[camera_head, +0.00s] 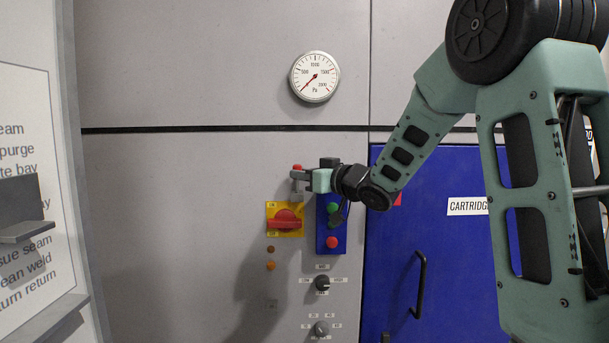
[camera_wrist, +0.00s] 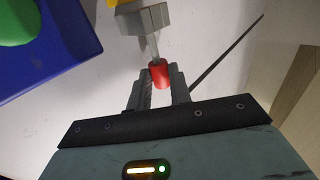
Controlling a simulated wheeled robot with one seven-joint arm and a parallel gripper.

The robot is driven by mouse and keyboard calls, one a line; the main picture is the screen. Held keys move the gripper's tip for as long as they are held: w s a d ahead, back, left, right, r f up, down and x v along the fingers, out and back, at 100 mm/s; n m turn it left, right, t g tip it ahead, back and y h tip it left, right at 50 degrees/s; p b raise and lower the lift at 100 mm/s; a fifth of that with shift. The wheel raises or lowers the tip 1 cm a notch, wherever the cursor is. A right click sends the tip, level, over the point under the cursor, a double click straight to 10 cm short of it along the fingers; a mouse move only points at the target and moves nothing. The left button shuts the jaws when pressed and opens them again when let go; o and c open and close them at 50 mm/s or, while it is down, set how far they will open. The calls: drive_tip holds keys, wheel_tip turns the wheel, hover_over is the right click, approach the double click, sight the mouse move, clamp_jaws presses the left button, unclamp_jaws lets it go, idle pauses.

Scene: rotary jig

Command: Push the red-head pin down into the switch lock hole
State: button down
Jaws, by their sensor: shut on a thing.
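The red-head pin (camera_wrist: 159,74) is between my gripper's fingers (camera_wrist: 160,88) in the wrist view. Its thin metal shank points up in that picture to a grey block (camera_wrist: 145,20), which looks like the lock part. I cannot tell how deep the shank sits in the hole. The switch (camera_head: 285,219) is a red rotary handle on a yellow plate. The lock hole itself is hidden.
A blue button box (camera_head: 330,240) with green and red buttons stands close to the right of the switch. A blue cabinet door (camera_head: 400,260) with a black handle is at right. A gauge (camera_head: 314,77) is above.

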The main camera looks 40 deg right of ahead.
drive_tip(key=shift+f+b, duration=0.9)
drive_tip(key=shift+f, duration=0.3)
drive_tip(key=c, duration=1.2)
unclamp_jaws()
drive_tip(key=s+d+b, duration=0.1)
drive_tip(key=s, duration=0.4)
drive_tip(key=s+d+b, duration=0.1)
drive_tip(key=s, duration=0.5)
drive_tip(key=s+d+b, duration=0.1)
drive_tip(key=s+b, duration=0.1)
drive_tip(key=s, duration=0.4)
drive_tip(key=shift+d, duration=0.15)
